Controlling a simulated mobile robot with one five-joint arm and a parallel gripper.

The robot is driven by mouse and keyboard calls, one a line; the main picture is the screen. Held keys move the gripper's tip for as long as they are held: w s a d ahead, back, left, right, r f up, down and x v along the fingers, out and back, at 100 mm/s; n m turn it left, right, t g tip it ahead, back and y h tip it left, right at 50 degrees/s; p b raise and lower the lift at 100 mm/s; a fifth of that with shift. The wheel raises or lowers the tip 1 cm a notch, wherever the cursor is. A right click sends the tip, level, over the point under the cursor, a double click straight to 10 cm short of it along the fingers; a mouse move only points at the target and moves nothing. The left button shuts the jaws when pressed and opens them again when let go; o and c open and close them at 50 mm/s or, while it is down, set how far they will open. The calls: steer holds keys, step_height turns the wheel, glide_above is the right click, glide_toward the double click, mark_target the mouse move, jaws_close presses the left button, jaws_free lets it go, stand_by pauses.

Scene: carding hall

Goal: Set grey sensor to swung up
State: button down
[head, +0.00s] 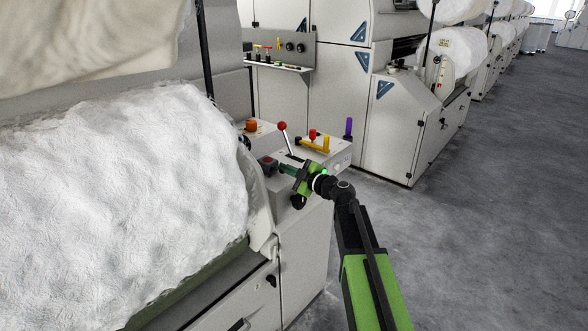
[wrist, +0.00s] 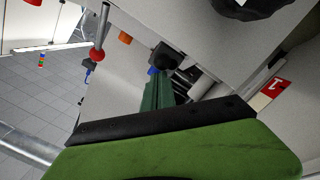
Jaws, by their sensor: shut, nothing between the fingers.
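My gripper (head: 285,168) is over the machine's control console, its green fingers shut and empty, pointing left toward a small dark grey block (head: 267,164) with a reddish front. In the wrist view the shut fingers (wrist: 158,80) end close to a dark block (wrist: 168,57) with a bit of blue beside it. I cannot tell whether they touch. I cannot tell for sure which part is the grey sensor or how it is swung; the gripper covers part of that area.
The console (head: 340,152) also carries a red-knobbed lever (head: 282,127), an orange knob (head: 251,125), a yellow handle (head: 316,145) and a purple post (head: 348,128). A large white fibre roll (head: 120,190) fills the left. The grey floor (head: 480,200) at the right is clear.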

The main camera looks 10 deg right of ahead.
steer(key=shift+s+r+p, duration=0.15)
steer(key=shift+r+p, duration=0.2)
steer(key=shift+p, duration=0.05)
steer(key=r+p, duration=0.1)
steer(key=s+r+p, duration=0.1)
steer(key=a+r+p, duration=0.1)
steer(key=shift+s+r, duration=0.15)
steer(key=shift+s, duration=0.15)
steer(key=v, duration=1)
steer(key=shift+f, duration=0.25)
steer(key=shift+a, duration=0.1)
